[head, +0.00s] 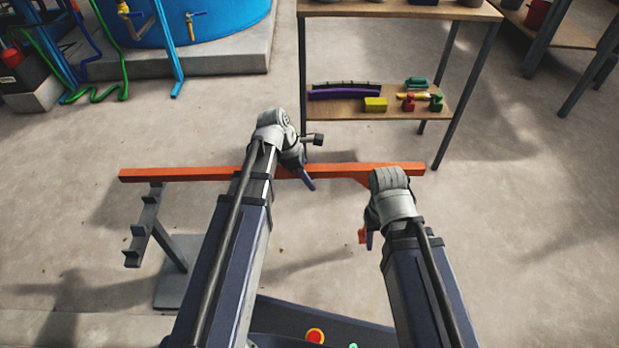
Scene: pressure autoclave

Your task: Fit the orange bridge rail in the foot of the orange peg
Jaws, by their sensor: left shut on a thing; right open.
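The orange bridge rail (205,173) is a long straight bar lying across the middle of the head view. Its left end is above a grey rack, and its right end passes behind my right wrist. My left gripper (311,164) is shut on the rail right of its middle, one finger on each side. My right gripper (368,238) is below the rail's right part, open and mostly hidden by its own wrist.
A grey rack with several hooks (150,215) stands at the left on a flat base plate (172,290). A shelf unit (340,108) at the back holds a purple piece (345,93), a yellow block (375,104) and small coloured parts. A blue tank (225,35) is back left.

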